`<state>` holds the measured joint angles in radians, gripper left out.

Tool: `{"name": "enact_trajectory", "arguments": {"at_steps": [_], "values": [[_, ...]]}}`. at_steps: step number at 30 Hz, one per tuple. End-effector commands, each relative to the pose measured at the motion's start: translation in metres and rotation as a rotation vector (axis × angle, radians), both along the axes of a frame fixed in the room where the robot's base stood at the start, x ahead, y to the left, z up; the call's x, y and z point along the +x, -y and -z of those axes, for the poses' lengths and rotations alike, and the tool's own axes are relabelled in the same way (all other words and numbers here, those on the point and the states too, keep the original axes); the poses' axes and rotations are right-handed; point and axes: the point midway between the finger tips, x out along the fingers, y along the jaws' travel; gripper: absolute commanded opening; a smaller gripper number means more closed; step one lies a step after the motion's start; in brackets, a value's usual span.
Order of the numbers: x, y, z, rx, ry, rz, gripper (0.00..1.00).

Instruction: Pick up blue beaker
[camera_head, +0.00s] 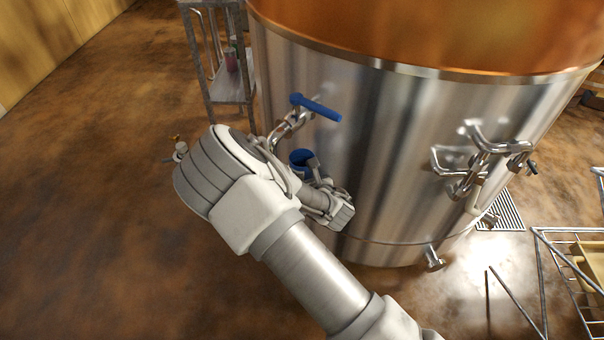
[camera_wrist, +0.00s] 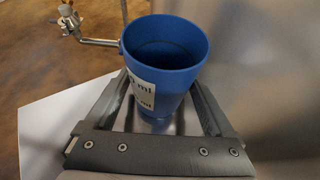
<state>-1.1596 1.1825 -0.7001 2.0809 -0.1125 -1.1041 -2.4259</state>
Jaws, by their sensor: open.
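The blue beaker (camera_wrist: 165,58) stands upright in the wrist view, its open rim facing up and a white label with "ml" marks on its side. In the head view only its upper part (camera_head: 301,158) shows beside the steel tank, the rest hidden behind my arm. My gripper (camera_wrist: 163,92) is open, with one finger on each side of the beaker's lower body. I cannot tell whether the fingers touch it. In the head view my gripper is mostly hidden behind my wrist.
A large steel tank (camera_head: 385,150) with a copper top stands close behind the beaker. A valve with a blue handle (camera_head: 316,107) sticks out above it. A metal shelf (camera_head: 230,85) stands at the back left. Metal rails (camera_head: 570,270) stand at right. The floor at left is clear.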

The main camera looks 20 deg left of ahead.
Motion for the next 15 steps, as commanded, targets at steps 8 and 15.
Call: {"name": "enact_trajectory", "arguments": {"at_steps": [8, 15], "values": [[0.0058, -0.0041, 0.0032, -0.001, -0.001, 0.0, 0.88], [0.0057, -0.004, 0.0031, -0.001, 0.0, 0.0, 0.56]]}}
